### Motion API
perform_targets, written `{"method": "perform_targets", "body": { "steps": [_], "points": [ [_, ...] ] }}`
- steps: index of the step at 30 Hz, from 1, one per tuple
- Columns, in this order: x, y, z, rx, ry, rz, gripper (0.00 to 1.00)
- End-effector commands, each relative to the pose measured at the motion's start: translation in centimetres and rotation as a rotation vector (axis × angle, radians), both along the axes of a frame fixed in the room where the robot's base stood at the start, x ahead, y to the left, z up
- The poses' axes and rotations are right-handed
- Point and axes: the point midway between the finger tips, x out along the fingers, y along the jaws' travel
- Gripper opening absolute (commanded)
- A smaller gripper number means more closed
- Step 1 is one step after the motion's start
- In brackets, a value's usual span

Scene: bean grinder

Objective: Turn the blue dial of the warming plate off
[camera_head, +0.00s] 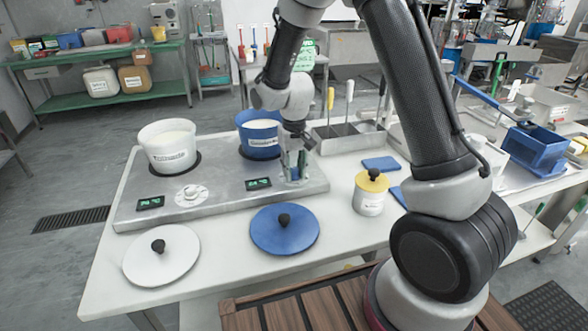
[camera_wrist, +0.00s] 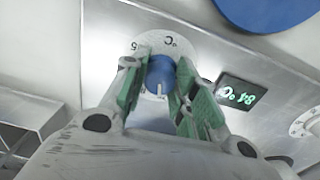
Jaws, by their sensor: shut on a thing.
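The warming plate (camera_head: 222,205) is a grey metal slab on the white table. Its blue dial (camera_wrist: 161,74) sits in a pale marked ring in the wrist view, with a light pointer mark on its near side. My gripper (camera_wrist: 156,78) is down over the dial, one green-padded finger on each side, shut on it. In the head view my gripper (camera_head: 296,168) hides most of the dial at the plate's right end. A display (camera_head: 258,184) with lit green digits is beside it, and also shows in the wrist view (camera_wrist: 238,95).
A white dial (camera_head: 191,193) and second display (camera_head: 150,203) are on the plate's left. A white pot (camera_head: 167,158) and a blue pot (camera_head: 252,140) stand on the plate. White and blue lids (camera_head: 285,231) lie in front; a yellow-lidded jar (camera_head: 370,197) stands right.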

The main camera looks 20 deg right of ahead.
Motion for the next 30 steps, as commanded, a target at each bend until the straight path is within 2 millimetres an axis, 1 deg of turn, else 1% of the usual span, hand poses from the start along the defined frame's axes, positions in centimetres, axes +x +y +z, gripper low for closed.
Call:
{"method": "perform_targets", "body": {
  "steps": [30],
  "points": [
    [0.04,-0.1,0.0,0.0,0.0,0.962,0.04]
  ]
}}
